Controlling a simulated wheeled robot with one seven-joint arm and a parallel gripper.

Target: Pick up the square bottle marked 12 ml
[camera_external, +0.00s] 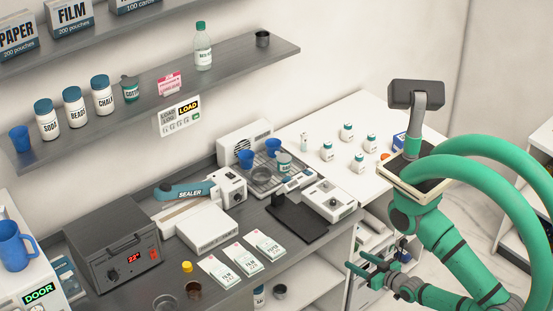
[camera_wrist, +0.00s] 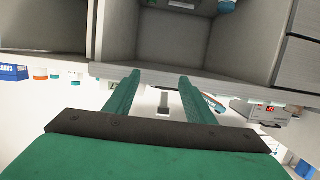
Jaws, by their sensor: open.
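Several small white bottles with teal caps, among them a front-left one (camera_external: 327,151), a back one (camera_external: 347,131) and a front one (camera_external: 358,162), stand upright on the white table (camera_external: 408,112) in the external view. Their labels are too small to read, so I cannot tell which is marked 12 ml or which is square. My gripper (camera_external: 367,266) is open and empty, lower and nearer the camera than the bottles, clear of the table front. In the wrist view my gripper (camera_wrist: 159,78) shows two green fingers spread apart with nothing between them.
A blue box (camera_external: 400,142) stands near the bottles, partly behind my arm. The dark counter left of the table holds a sealer (camera_external: 190,192), a scale (camera_external: 329,199) and film packs (camera_external: 220,271). Shelf compartments (camera_external: 370,243) lie under the white table, near my gripper.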

